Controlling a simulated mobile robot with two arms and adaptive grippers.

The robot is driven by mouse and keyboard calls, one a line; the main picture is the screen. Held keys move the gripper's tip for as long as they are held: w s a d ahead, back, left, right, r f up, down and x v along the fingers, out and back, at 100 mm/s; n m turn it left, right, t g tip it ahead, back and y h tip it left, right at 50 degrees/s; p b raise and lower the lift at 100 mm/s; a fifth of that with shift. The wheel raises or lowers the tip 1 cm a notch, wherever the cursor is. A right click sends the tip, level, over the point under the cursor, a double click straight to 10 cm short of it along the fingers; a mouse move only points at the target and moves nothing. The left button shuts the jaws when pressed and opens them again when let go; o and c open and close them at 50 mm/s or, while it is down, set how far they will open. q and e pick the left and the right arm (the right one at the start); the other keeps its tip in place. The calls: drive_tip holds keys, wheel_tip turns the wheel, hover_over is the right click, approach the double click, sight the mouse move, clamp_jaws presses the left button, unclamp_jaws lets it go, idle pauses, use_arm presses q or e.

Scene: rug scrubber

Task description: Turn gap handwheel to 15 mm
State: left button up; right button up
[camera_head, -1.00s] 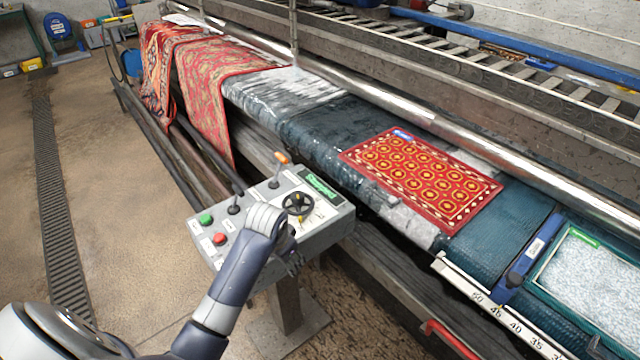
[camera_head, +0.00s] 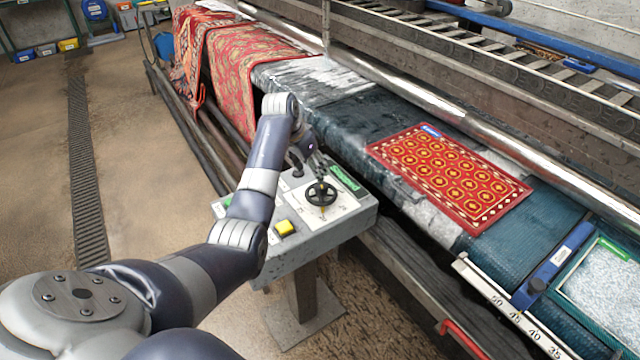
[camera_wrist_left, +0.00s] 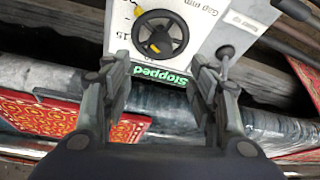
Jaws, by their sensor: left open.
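The gap handwheel (camera_head: 321,193) is a black spoked wheel with a yellow mark, on a white dial plate of the grey control panel (camera_head: 350,222). In the left wrist view the handwheel (camera_wrist_left: 160,35) lies just beyond my fingertips, beside an upside-down "Gap mm" label and a partly legible scale. Its exact setting is too small to read. My left gripper (camera_head: 318,160) is over the back of the panel, behind the handwheel. In the wrist view the gripper (camera_wrist_left: 159,64) has its fingers spread and empty, with the green "Stopped" display (camera_wrist_left: 160,76) between them. My right gripper is not in view.
A yellow button (camera_head: 285,228) sits on the panel, and a lever (camera_wrist_left: 225,54) stands beside the handwheel. My arm hides the panel's left part. A red patterned rug (camera_head: 450,178) lies on the machine bed behind. Open floor (camera_head: 130,180) is at the left.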

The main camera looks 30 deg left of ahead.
sight(321, 185)
use_arm(q)
drive_tip(key=x, duration=1)
drive_tip(key=shift+s, duration=0.1)
drive_tip(key=c, duration=1.1)
